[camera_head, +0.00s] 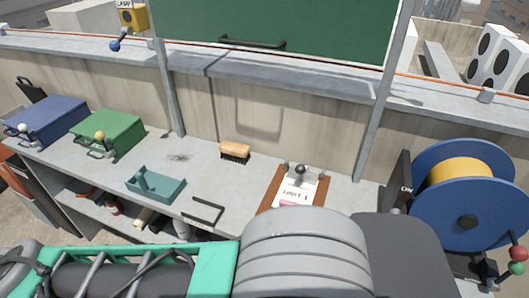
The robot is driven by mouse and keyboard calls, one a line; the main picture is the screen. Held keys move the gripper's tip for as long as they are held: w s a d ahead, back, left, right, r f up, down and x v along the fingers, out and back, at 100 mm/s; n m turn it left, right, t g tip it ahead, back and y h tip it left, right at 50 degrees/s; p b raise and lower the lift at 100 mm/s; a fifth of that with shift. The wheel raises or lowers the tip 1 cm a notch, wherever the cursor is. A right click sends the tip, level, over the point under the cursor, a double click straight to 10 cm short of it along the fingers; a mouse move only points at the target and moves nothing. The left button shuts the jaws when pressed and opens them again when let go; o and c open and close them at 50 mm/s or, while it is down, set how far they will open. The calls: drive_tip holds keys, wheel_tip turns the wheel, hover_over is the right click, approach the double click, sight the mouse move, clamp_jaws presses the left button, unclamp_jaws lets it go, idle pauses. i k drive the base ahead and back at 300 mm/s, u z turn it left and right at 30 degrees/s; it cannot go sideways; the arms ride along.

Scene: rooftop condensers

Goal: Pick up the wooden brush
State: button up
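The wooden brush (235,150) lies on the grey bench top near the back wall, around the middle of the view. It has a tan wooden back on top and dark bristles below. Nothing covers it. My arm crosses the bottom of the view, in front of the bench and well apart from the brush. My gripper is not visible in this view.
A clipboard (266,197) lies right of the brush. Green (112,128) and blue (52,112) boxes stand left; a blue reel (432,205) stands right. The bench around the brush is clear.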

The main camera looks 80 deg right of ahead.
sight(239, 151)
drive_tip(key=z, duration=1)
drive_tip(key=i, duration=0.95)
drive_tip(key=u, duration=0.1)
